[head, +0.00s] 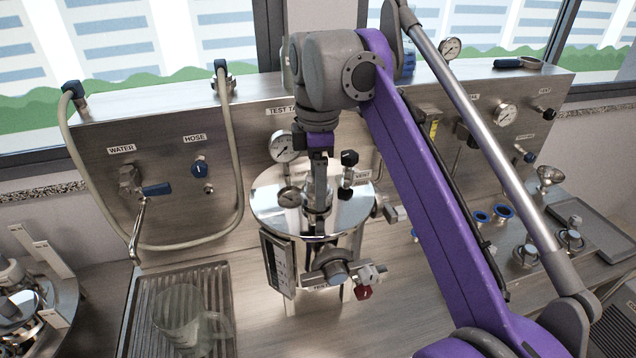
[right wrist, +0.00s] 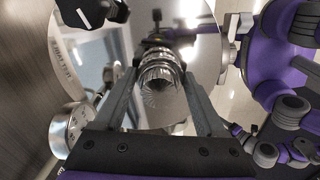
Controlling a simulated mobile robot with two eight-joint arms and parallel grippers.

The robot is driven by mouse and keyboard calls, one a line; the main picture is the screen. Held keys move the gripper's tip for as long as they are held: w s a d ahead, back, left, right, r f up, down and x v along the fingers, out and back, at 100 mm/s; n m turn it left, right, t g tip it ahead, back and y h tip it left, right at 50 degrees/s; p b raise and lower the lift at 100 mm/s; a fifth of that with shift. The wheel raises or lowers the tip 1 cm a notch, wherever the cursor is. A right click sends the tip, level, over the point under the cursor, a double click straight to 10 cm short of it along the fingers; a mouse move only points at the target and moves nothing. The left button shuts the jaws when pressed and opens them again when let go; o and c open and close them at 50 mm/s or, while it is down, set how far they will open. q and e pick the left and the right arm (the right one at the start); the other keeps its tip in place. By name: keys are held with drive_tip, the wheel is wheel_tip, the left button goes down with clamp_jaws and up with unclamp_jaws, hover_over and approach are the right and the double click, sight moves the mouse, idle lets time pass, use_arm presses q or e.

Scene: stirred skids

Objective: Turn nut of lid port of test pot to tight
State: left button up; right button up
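The test pot's shiny round lid (head: 268,211) is in the middle of the head view. My right gripper (head: 318,206) points down over the middle of the lid and partly hides the lid port. In the right wrist view, the ridged metal nut (right wrist: 160,72) of the port sits between the fingertips of my right gripper (right wrist: 160,78). One finger is on each side, close against the nut; I cannot tell whether they touch it. The lid (right wrist: 205,60) also shows behind it.
Below the lid are a panel (head: 278,264) and a clamp knob (head: 334,272). A glass jug (head: 184,312) stands on the left drain grate.

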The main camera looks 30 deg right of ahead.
drive_tip(key=c, duration=0.6)
use_arm(q)
drive_tip(key=shift+w+r, duration=0.15)
drive_tip(key=shift+r, duration=0.2)
use_arm(e)
drive_tip(key=shift+m, duration=0.5)
drive_tip(key=shift+m+p, duration=0.85)
drive_tip(key=shift+m, duration=1.35)
drive_tip(key=shift+m+p, duration=0.6)
drive_tip(key=shift+m, duration=2.2)
drive_tip(key=shift+a+m, duration=0.1)
drive_tip(key=shift+m, duration=1.6)
drive_tip(key=shift+m+p, duration=0.3)
drive_tip(key=shift+m, duration=1.4)
use_arm(q)
drive_tip(key=shift+t, duration=0.4)
drive_tip(key=shift+w+r, duration=0.45)
drive_tip(key=shift+r, duration=0.35)
drive_tip(key=shift+w+r, duration=0.45)
drive_tip(key=shift+r, duration=0.3)
drive_tip(key=shift+w+r, duration=0.45)
drive_tip(key=shift+r, duration=0.35)
use_arm(e)
drive_tip(key=shift+m, duration=3.4)
